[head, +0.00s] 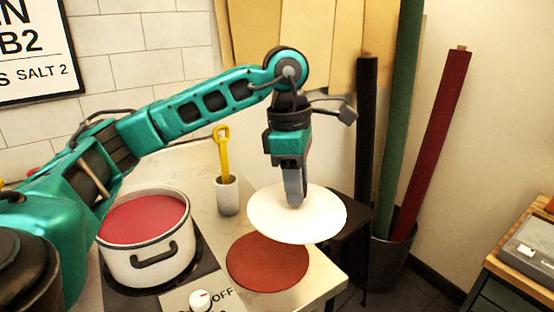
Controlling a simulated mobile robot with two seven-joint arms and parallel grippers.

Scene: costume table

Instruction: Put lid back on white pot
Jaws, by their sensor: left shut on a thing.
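The white pot (137,265) stands on a dark hob at the left, uncovered, with red content inside and a black handle on its front side. The white round lid (270,222) is to the right of the pot, held in the air near the edge of the counter. My left gripper (295,200) points down over the lid and is shut on it near its middle. The knob of the lid is hidden by the fingers. My right gripper is not in view.
A reddish-brown round mat (266,263) lies on the counter below the lid. A white cup (227,196) with a yellow-handled tool (223,155) stands behind, between pot and lid. A control knob (201,300) is in front. A bin with fabric rolls (387,262) stands at the right.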

